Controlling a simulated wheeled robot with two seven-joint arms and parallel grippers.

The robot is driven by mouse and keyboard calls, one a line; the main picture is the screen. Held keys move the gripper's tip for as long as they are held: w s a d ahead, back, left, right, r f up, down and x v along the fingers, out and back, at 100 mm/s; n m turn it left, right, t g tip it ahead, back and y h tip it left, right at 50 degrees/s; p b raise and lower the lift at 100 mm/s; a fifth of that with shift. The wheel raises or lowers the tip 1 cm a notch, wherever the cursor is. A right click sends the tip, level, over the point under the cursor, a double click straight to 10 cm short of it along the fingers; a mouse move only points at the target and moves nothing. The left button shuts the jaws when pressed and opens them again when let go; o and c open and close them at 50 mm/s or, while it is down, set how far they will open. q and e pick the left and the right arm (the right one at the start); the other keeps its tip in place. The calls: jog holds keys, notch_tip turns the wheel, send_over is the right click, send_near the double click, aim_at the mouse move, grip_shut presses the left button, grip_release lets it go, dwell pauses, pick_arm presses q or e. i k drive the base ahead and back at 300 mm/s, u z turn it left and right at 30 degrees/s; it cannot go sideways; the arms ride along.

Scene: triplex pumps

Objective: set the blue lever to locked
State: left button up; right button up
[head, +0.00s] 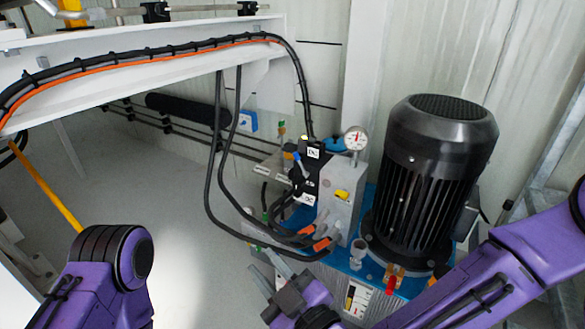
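A small lever with a blue shaft (300,163) shows in the head view on the black valve block, left of the pressure gauge. It is tilted, with its upper end toward the upper left. Small white labels (313,153) sit beside it; their text is too small to read surely, so I cannot tell its setting. My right gripper (263,264) is below the lever and apart from it, above the floor in front of the pump unit. Its two fingers point up-left with a gap between them, and it looks empty. My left arm is at lower left, but its gripper is out of view.
A large black motor (430,170) stands right of the valve block on a blue base. A gauge (355,139) rises beside the block. Black hoses (212,190) hang from the white beam (180,75) left of the lever. The grey floor at centre left is clear.

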aim_at(296, 156)
jog(key=u, duration=0.85)
jog(key=i, duration=1.15)
jog(key=z, duration=1.6)
jog(key=i, duration=0.15)
jog(key=u, duration=0.1)
